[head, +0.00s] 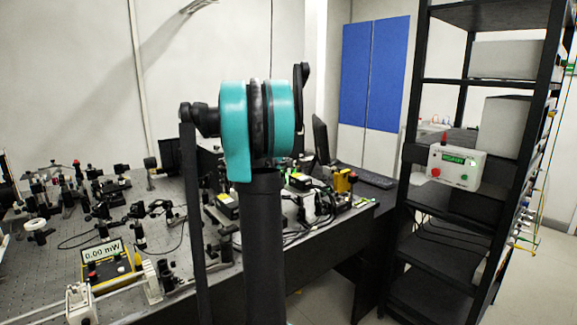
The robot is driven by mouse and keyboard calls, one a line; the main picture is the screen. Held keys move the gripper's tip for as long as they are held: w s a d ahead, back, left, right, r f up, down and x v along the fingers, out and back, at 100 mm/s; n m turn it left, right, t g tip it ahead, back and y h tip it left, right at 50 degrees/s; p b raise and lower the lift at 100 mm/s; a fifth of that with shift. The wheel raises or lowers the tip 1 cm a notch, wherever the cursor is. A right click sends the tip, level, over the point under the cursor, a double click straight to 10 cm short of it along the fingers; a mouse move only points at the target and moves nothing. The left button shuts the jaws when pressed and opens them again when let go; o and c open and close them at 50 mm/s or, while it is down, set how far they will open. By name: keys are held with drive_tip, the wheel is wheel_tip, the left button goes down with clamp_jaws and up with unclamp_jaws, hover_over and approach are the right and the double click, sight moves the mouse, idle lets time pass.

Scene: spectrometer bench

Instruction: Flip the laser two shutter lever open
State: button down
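Two dark boxes with yellow labels and small green lights stand on the optical bench (195,262). They look like laser units: one box (226,205) is just left of my arm, the other box (300,180) just right of it. I cannot tell which is laser two. The shutter lever cannot be made out; it may be too small or hidden behind my arm. My arm, black with a teal joint, stands upright in the middle of the picture and covers part of the bench. My gripper is not in view.
Crowded optics mounts and cables cover the bench. A yellow power meter (108,265) reads 0.00 mW at the front left. A monitor (321,140) and keyboard (372,179) are at the back right. A black shelf rack (440,275) holding a white control box (457,167) stands at right.

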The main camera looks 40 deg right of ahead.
drive_tip(key=d+y, duration=0.2)
drive_tip(key=m+y, duration=0.1)
drive_tip(key=y, duration=0.1)
drive_tip(key=shift+w+d+r+g, duration=0.1)
drive_tip(key=shift+d+r+g, duration=0.25)
drive_tip(key=shift+d+g, duration=0.05)
drive_tip(key=d+y, duration=0.1)
drive_tip(key=y, duration=0.1)
drive_tip(key=d+y, duration=0.1)
drive_tip(key=y, duration=0.1)
drive_tip(key=shift+w+d+f+m+g, duration=0.1)
drive_tip(key=shift+d+f+m+g, duration=0.15)
drive_tip(key=shift+d+m+g, duration=0.15)
drive_tip(key=shift+a, duration=0.2)
drive_tip(key=shift+r, duration=0.1)
drive_tip(key=shift+r, duration=0.7)
